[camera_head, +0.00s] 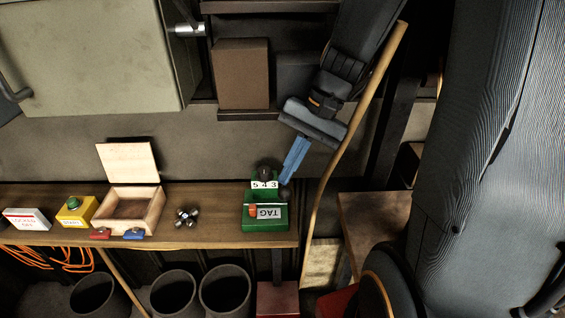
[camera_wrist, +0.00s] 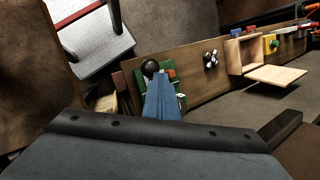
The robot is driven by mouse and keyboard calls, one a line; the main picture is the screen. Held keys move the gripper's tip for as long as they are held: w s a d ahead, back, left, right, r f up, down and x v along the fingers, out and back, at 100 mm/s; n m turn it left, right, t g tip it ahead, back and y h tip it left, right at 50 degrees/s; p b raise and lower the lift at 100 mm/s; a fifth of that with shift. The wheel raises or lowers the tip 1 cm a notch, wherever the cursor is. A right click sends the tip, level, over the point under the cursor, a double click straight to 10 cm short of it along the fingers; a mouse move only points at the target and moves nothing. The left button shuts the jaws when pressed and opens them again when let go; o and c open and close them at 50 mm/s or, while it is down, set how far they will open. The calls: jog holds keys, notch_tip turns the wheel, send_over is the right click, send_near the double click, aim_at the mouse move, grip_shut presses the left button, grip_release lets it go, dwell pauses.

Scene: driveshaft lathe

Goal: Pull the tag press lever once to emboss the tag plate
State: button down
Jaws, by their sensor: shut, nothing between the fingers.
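The green tag press (camera_head: 270,224) stands at the right end of the wooden bench, with a "TAG" label and a white strip reading "5 4 3". In the wrist view my fingers (camera_wrist: 160,78) hide part of the press. I cannot make out the tag plate.
On the bench (camera_head: 215,232) left of the press are a dark knobbed part (camera_head: 187,217), an open wooden box (camera_head: 152,203), a yellow button box (camera_head: 76,211) and a white sign (camera_head: 25,218). A wooden pole (camera_head: 347,125) leans close to the right of my gripper.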

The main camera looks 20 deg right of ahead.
jog(key=shift+s+a+f, duration=0.2)
jog(key=shift+s+f, duration=0.3)
jog(key=shift+s, duration=0.15)
dwell(0.9)
dwell(0.4)
jog(key=w+d+r+p, duration=0.2)
jog(key=w+r+p, duration=0.2)
jog(key=w+r, duration=0.1)
jog(key=shift+w, duration=0.6)
dwell(0.6)
jog(key=w+r+p, duration=0.1)
jog(key=w, duration=0.1)
jog(key=w+d+r+p, duration=0.1)
jog(key=r, duration=0.1)
jog(key=shift+w+d+r+p, duration=0.1)
jog(key=shift+w+p, duration=0.2)
jog(key=shift+w, duration=0.05)
dwell(0.3)
dwell(0.7)
